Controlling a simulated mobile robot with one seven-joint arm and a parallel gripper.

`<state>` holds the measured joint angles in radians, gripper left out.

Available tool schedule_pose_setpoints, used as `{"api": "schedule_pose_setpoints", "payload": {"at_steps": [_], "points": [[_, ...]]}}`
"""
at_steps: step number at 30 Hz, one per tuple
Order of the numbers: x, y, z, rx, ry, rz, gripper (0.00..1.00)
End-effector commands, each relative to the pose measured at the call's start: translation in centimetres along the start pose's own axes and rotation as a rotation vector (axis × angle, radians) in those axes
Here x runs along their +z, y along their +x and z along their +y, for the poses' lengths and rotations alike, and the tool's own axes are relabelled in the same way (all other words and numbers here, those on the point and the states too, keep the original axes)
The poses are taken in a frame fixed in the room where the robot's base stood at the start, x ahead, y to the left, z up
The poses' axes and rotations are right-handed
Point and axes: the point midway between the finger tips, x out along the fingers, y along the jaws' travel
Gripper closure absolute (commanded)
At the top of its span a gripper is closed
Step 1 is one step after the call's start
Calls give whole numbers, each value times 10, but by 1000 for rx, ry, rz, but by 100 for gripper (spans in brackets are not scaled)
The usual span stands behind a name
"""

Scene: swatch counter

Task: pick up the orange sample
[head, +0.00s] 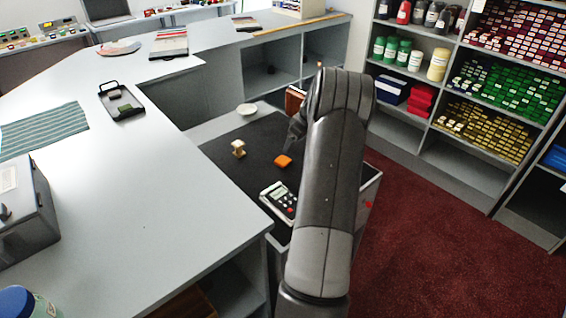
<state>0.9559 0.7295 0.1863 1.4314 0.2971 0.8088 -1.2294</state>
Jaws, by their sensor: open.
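The orange sample (283,160) is a small orange block lying on the black mat (222,150) of the low counter section. My gripper (289,150) is close above and just right of the orange sample, partly hidden behind my own arm. Its fingertips are small and dark in this view. It is open, and I see nothing in it. I cannot tell whether it touches the sample.
A white dish (247,109) sits behind. The raised grey counter (150,180) borders the mat's left side. Shelves (470,165) stand at right.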

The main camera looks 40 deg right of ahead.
Motion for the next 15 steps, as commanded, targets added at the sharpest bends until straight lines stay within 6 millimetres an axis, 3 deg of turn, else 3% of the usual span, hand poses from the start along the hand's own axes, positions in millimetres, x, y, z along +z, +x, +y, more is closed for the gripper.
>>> {"api": "schedule_pose_setpoints", "payload": {"at_steps": [9, 15], "points": [[0, 44, -1, -3, -1, -1, 25], [1, 60, -1, -1, -1, -1, 25]]}}
